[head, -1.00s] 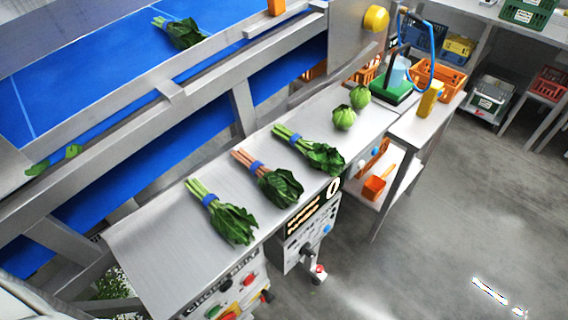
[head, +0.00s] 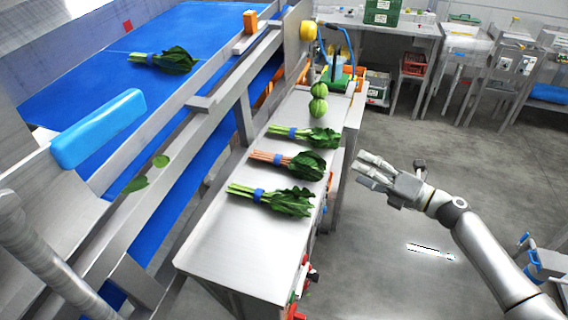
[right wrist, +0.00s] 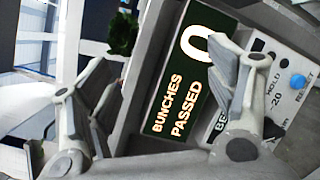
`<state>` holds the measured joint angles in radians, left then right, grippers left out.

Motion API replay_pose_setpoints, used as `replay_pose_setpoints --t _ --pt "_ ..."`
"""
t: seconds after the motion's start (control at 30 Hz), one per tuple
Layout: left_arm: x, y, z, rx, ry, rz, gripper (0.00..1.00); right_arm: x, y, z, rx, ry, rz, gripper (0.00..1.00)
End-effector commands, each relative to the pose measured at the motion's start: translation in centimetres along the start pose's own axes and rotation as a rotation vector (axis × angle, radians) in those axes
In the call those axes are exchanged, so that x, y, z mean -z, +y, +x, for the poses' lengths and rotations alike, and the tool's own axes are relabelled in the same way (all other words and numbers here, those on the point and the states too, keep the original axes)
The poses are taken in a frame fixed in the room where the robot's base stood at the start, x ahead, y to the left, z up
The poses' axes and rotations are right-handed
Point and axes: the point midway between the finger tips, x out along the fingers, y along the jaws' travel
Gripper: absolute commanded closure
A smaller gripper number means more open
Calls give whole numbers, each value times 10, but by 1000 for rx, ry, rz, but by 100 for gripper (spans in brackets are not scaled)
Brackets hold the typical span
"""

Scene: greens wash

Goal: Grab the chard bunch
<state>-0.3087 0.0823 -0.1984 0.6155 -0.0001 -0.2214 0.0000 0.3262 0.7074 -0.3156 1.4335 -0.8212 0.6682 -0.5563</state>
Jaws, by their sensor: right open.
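Three leafy bunches with blue bands lie in a row on the steel counter (head: 215,240). The middle one has pinkish-orange stems and dark leaves, and looks like the chard bunch (head: 302,165). Green-stemmed bunches lie on its far side (head: 318,138) and near side (head: 288,203). My right gripper (head: 358,168) is open and empty, off the counter's right edge, to the right of the chard and apart from it. The right wrist view shows its spread fingers (right wrist: 166,58) before the counter's display panel, with dark leaves (right wrist: 122,33) beyond. My left gripper is not in view.
Two round green vegetables (head: 318,106) sit at the counter's far end. A blue conveyor belt (head: 185,40) runs along the left behind a steel rail, with another leafy bunch (head: 177,60) on it.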

Motion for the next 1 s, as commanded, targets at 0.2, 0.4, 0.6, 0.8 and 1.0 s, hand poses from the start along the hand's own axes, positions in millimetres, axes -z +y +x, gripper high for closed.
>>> replay_pose_setpoints --t 0.2,0.4,0.6,0.8,1.0 --pt "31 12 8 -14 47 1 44 2 111 -9 -114 335 -669 22" --pt "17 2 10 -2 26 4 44 12 140 -27 -128 509 -985 22" --pt "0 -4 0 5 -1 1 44 21 145 -17 -131 549 -1051 22" --pt "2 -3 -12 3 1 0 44 35 140 9 -131 546 -1048 22" --pt "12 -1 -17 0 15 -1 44 41 135 20 -129 544 -1047 22"
